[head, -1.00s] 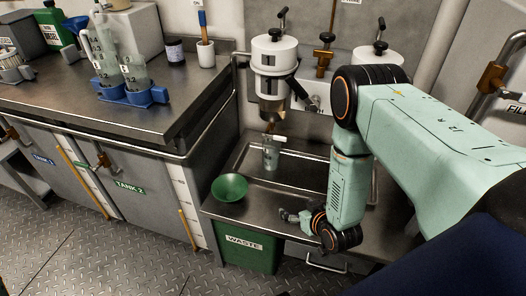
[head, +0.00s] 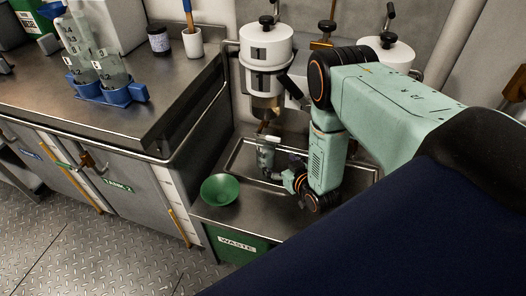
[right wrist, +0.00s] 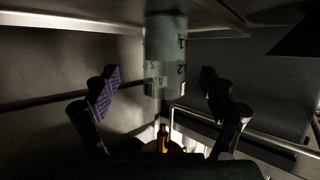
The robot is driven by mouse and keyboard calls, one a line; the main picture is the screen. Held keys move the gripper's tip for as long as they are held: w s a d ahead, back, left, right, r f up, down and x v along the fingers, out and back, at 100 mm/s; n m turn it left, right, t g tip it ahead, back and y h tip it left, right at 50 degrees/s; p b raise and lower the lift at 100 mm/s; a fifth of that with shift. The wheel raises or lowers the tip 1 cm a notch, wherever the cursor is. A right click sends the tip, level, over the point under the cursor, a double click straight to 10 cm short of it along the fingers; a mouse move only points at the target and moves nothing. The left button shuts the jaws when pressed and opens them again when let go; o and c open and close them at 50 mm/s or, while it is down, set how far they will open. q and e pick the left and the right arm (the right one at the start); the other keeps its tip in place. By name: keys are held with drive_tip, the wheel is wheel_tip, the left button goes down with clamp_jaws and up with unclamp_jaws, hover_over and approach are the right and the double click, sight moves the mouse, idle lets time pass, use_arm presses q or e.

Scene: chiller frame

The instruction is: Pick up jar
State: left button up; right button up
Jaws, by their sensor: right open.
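The jar (head: 267,150) is a clear, pale container with dark markings, standing in the shallow sink tray under the spout of a white cylinder. My right gripper (head: 270,170) is at the jar's near side in the head view and partly covers it. In the right wrist view the jar (right wrist: 166,55) appears between and beyond the two spread fingers (right wrist: 158,90), with a gap on each side. The right gripper is open and holds nothing. My left gripper is not in view.
Two white cylinders (head: 266,48) stand at the back, one partly behind my arm. A green bowl (head: 220,189) sits left of the gripper. A blue rack (head: 105,92) with similar jars is on the left counter. The green WASTE bin (head: 232,246) is below.

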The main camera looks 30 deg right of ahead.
sight(270, 158)
drive_tip(key=shift+w+a+f, duration=0.15)
drive_tip(key=shift+w, duration=0.25)
drive_tip(key=b+x, duration=0.1)
drive_tip(key=x, duration=0.1)
drive_tip(key=b+x, duration=0.2)
drive_tip(key=x, duration=0.1)
drive_tip(key=shift+w+a, duration=0.1)
drive_tip(key=shift+a, duration=0.1)
drive_tip(key=shift+w+f, duration=0.2)
drive_tip(key=shift+w, duration=0.4)
drive_tip(key=shift+c, duration=0.3)
drive_tip(key=c, duration=1.3)
